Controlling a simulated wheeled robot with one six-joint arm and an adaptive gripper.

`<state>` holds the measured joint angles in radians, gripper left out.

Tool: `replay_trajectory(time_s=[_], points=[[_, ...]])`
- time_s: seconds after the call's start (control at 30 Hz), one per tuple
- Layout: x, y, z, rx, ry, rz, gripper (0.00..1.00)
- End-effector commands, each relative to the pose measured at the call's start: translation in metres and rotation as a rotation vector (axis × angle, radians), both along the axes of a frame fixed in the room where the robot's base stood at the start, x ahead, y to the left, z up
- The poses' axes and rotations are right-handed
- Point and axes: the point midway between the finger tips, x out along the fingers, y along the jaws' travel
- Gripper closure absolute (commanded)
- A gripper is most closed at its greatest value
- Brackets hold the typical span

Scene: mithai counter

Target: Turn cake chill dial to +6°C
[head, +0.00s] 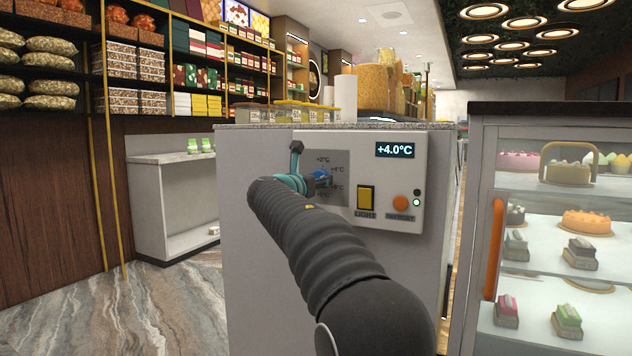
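The white control panel (368,160) is on the front of the counter ahead. Its temperature display (395,150) reads +4.0°C. A grey dial plate (342,158) at the panel's left carries small temperature marks, some partly hidden by my arm. A small blue part (320,175), seemingly the cake chill dial, shows in the middle of the marks; most of it is hidden. My gripper (312,171) is at the dial plate, with one dark finger raised to the left of it. I cannot tell whether its fingers touch the dial or how far apart they are.
A yellow light switch (366,198) and a round orange defrost button (400,203) are right of the dial plate. Two small indicator lamps sit beside them. A glass cake case (550,215) with an orange handle (495,247) stands at right. Open marble floor (165,310) lies at left.

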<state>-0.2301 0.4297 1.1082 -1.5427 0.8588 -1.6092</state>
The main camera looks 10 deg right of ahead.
Motion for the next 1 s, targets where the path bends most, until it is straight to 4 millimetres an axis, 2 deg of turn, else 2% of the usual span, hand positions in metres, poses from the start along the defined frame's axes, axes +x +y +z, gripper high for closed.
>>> replay_trajectory(time_s=[0.57, 0.77, 1.0], points=[[0.0010, 0.0016, -0.0009, 0.046, -0.034, 0.005, 0.87], [0.0014, 0.0019, -0.0021, 0.129, -0.093, 0.005, 0.87], [0.0018, 0.0024, -0.0026, 0.302, -0.218, 0.006, 0.87]])
